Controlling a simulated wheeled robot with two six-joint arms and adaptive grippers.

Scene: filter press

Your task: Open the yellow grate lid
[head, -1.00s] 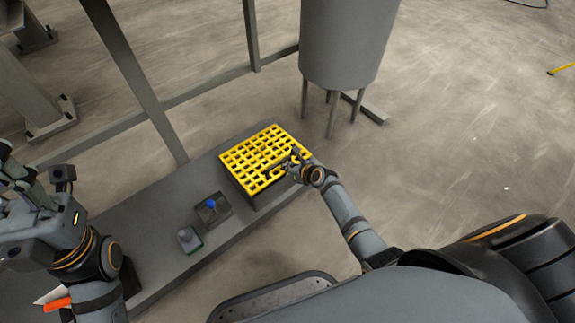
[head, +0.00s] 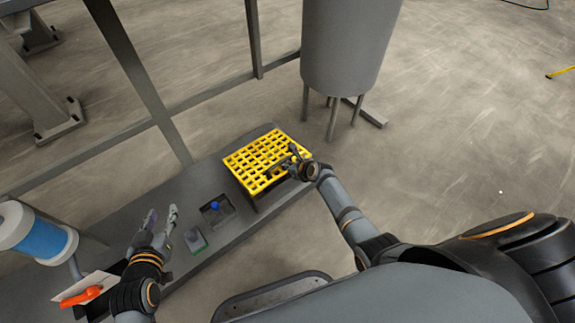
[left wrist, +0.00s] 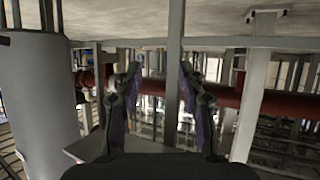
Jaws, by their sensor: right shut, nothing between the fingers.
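The yellow grate lid (head: 255,160) lies over a dark box at the far right end of the grey bench in the head view. Its near edge looks slightly raised, with a dark gap under it. My right gripper (head: 296,154) is shut at the lid's right edge, with nothing between its fingers. It overlaps the lid in the picture; whether they touch is unclear. My left gripper (head: 162,215) is open and empty over the left part of the bench. It also shows open in the left wrist view (left wrist: 157,72), its fingers spread.
A blue-knobbed box (head: 216,208) and a small grey-green box (head: 196,240) sit on the bench (head: 185,195) between my grippers. A grey tank (head: 350,45) stands behind the lid. A blue-and-white cylinder (head: 42,236) and an orange-handled item (head: 82,292) are at left.

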